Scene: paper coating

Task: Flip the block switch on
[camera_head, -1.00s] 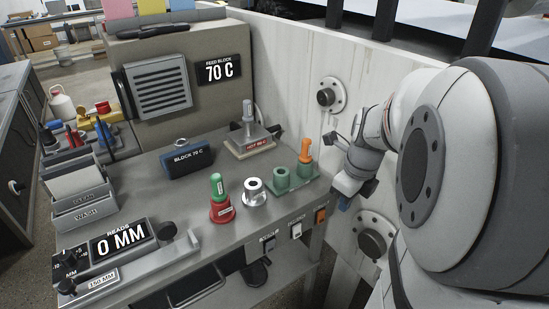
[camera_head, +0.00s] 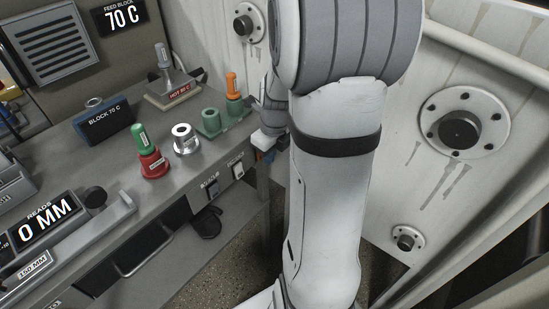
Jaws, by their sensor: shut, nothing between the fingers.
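Small switches with labels too small to read sit on the bench's front face: one at the left (camera_head: 210,187) and a pale one (camera_head: 237,169) to its right. I cannot tell which is the block switch or how it is set. My gripper (camera_head: 267,153) is shut and empty, at the bench's front edge to the right of the pale switch. It is partly hidden by my arm, and the orange switch cannot be made out there. The dark blue block (camera_head: 104,124), marked BLOCK 70 C, stands on the bench.
On the bench (camera_head: 125,190) stand a green-and-red holder (camera_head: 150,156), a metal cylinder (camera_head: 184,138), green holders (camera_head: 209,119) with an orange-handled tool (camera_head: 232,86), and a hot plate (camera_head: 173,90). A white wall with round flanges (camera_head: 462,128) rises at the right.

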